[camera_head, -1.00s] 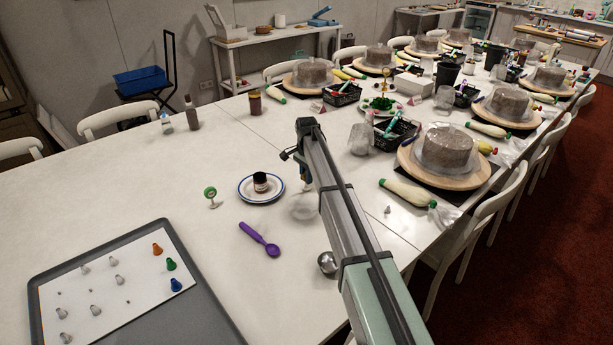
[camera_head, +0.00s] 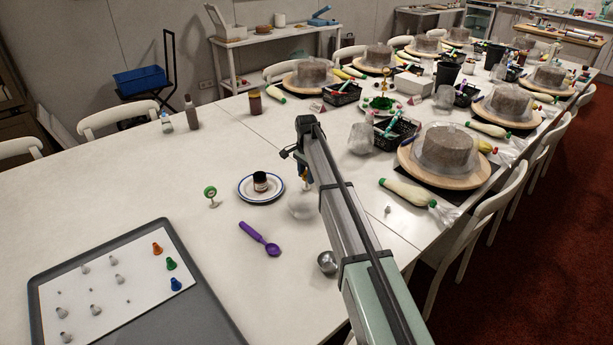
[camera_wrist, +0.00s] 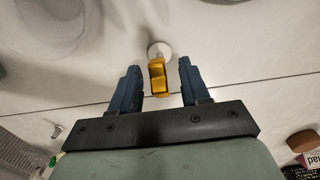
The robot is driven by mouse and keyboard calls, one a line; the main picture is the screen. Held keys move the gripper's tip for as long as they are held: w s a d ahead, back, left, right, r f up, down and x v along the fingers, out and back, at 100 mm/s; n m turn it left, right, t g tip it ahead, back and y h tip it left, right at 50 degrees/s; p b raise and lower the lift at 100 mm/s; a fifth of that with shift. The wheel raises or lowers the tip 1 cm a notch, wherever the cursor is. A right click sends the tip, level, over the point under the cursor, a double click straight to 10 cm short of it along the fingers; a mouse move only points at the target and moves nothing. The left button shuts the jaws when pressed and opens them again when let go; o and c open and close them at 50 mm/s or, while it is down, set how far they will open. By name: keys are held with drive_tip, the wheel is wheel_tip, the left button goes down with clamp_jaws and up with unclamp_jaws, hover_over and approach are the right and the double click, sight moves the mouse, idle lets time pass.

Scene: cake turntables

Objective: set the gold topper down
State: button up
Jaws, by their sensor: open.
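The gold topper (camera_wrist: 157,78) shows in the wrist view between the two blue fingers of my gripper (camera_wrist: 160,78). A round white piece (camera_wrist: 160,50) is at its far end. My gripper is open, with a gap on each side of the topper, so neither finger appears to touch it. The topper appears to stand on the white tabletop (camera_wrist: 215,60). In the head view my arm hides most of the gripper; a small bit of its fingers shows beside the arm (camera_head: 306,176).
A white plate (camera_head: 247,196) with a dark jar (camera_head: 261,181) lies left of my arm. A green round-headed topper (camera_head: 211,193), a purple scoop (camera_head: 259,238) and a metal cup (camera_head: 327,262) are near. A grey tray (camera_head: 203,302) is at front left.

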wheel_tip(320, 180, up, 12)
drive_tip(key=shift+f, duration=0.25)
idle(0.4)
